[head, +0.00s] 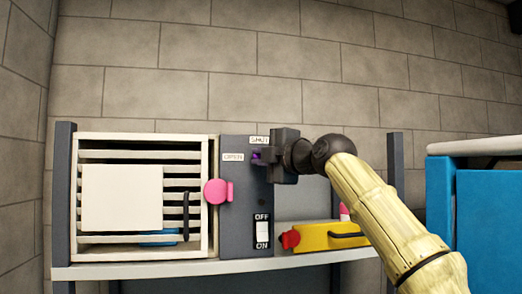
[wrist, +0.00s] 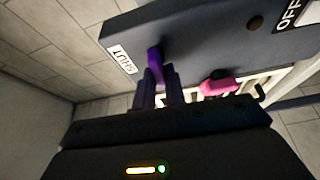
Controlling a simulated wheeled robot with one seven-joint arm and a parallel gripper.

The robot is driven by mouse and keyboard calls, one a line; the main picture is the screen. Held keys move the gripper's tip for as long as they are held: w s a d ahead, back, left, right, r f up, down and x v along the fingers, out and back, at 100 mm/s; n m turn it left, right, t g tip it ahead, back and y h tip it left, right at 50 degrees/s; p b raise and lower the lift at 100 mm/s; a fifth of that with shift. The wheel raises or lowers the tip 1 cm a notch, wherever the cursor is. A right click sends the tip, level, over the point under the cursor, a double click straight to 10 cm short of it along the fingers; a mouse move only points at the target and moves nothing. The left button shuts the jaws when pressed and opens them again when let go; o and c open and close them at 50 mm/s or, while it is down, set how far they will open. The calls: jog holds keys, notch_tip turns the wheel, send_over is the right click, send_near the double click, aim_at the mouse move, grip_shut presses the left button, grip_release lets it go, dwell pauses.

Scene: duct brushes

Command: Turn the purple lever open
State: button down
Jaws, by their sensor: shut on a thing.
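The purple lever (head: 257,158) is on the upper part of a dark grey panel (head: 238,200), mostly hidden behind my gripper in the head view. In the wrist view the lever (wrist: 153,62) stands out from the panel near the SHUT label (wrist: 121,60). My gripper (wrist: 160,88) has its two fingers close together around the lever's end, shut on it. In the head view my gripper (head: 268,158) reaches the panel from the right, beside the SHUT label (head: 260,140). The OPEN label (head: 233,157) is to the left of the lever.
A slatted cabinet with a white plate (head: 122,198) and a pink knob (head: 217,192) stands left of the panel. An OFF/ON switch (head: 262,231) is low on the panel. A yellow box (head: 330,236) with a red end sits on the shelf at right. A blue cabinet (head: 488,215) is far right.

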jog(key=shift+w+f+n, duration=0.1)
jog(key=shift+n, duration=0.3)
jog(key=c, duration=1.5)
grip_release()
jog(key=shift+w+d, duration=0.1)
jog(key=shift+o, duration=0.2)
jog(key=b+v, duration=0.8)
jog(key=v, duration=0.9)
jog(key=shift+s+r, duration=0.2)
jog(key=shift+d, duration=0.1)
